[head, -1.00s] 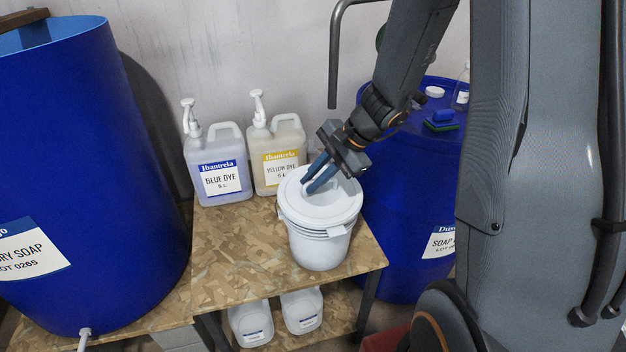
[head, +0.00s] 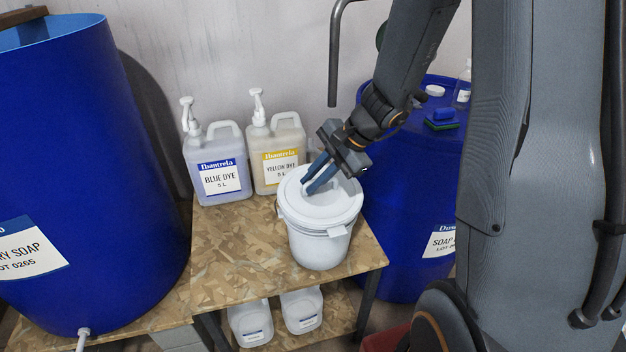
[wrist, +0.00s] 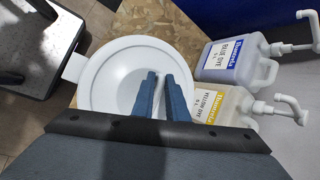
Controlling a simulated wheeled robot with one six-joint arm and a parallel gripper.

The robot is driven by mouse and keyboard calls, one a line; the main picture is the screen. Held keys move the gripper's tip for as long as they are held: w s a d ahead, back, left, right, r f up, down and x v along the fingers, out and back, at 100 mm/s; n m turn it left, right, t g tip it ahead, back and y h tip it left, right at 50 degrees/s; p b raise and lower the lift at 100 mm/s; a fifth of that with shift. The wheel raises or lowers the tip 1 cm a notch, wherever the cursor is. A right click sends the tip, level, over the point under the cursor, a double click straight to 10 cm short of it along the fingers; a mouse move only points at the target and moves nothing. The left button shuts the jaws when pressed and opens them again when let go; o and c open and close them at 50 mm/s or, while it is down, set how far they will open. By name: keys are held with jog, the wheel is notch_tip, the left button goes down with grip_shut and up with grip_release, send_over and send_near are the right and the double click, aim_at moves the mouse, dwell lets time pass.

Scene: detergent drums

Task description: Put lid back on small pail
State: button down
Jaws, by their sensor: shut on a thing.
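The small white pail (head: 318,248) stands upright on the wooden bench. The white lid (head: 316,208) lies over the pail's mouth and looks about level, with a tab at its front right edge. My gripper (head: 314,186) comes down from the upper right, its blue fingers shut at the middle of the lid. In the wrist view the lid (wrist: 112,85) is a round white disc, and my gripper (wrist: 160,82) has its fingers at its centre, around a part they mostly hide. I cannot tell whether the lid is pressed fully onto the rim.
Blue dye (head: 221,172) and yellow dye (head: 277,155) pump jugs stand close behind the pail. A large blue drum (head: 90,160) is at left, another blue drum (head: 410,185) at right. The bench (head: 235,245) is clear left of the pail. Two jugs sit on the lower shelf.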

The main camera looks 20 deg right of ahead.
dwell(0.3)
jog(key=c, duration=1.2)
grip_release()
jog(key=shift+r, duration=0.1)
notch_tip(320, 180, up, 7)
jog(key=p, duration=0.5)
jog(key=shift+p, duration=0.4)
jog(key=shift+c, duration=0.4)
grip_shut()
